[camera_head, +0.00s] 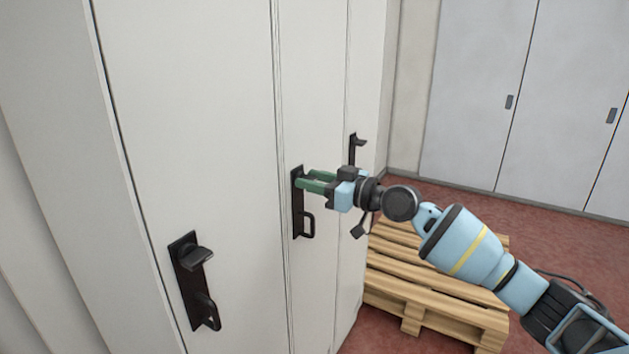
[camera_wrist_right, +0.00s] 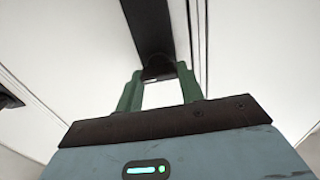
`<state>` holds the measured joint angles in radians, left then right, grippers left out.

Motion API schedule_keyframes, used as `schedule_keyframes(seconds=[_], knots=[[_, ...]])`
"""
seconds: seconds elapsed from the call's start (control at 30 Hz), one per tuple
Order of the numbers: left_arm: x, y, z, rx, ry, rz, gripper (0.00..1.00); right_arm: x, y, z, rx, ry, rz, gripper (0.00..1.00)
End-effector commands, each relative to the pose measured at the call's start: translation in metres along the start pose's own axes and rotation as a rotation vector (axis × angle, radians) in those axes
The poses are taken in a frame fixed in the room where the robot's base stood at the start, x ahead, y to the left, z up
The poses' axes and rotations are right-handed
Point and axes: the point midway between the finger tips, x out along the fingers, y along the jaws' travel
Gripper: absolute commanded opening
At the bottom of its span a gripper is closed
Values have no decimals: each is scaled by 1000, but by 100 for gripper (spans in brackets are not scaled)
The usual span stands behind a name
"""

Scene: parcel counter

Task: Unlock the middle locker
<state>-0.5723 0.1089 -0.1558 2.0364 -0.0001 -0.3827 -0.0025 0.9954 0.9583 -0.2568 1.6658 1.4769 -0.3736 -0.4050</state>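The middle locker (camera_head: 315,100) is a tall white door with a black handle plate (camera_head: 298,215). The plate has a pull loop at its lower end; its upper end is partly covered by my gripper. My right gripper (camera_head: 303,182) has its green fingers at the plate's upper end. In the right wrist view, the fingers (camera_wrist_right: 160,78) stand on both sides of a dark turn knob (camera_wrist_right: 158,72), which fills the gap at their tips, so they look shut on it. The knob's turn angle is hard to tell. My left gripper is not in view.
The nearer locker has a black handle plate with a lever knob (camera_head: 195,256). The farther locker has a similar black handle (camera_head: 356,148). A wooden pallet (camera_head: 440,295) lies on the red floor below my right arm. Grey cabinets (camera_head: 480,90) stand behind.

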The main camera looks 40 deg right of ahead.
Motion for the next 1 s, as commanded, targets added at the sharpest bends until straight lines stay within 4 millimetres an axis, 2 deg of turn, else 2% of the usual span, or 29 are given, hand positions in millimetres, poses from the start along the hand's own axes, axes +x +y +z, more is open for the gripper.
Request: schedule_keyframes(seconds=[0.03, 0.13, 0.57, 1.0], knots=[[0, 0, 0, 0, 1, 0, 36, 0, 0, 0, 0, 0, 0, 28], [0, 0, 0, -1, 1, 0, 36, 0, 0, 0, 0, 0, 0, 15], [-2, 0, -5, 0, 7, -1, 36, 0, 0, -1, 95, 1, 0, 15], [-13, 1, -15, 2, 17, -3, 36, 0, 2, -3, 472, 3, -1, 15]])
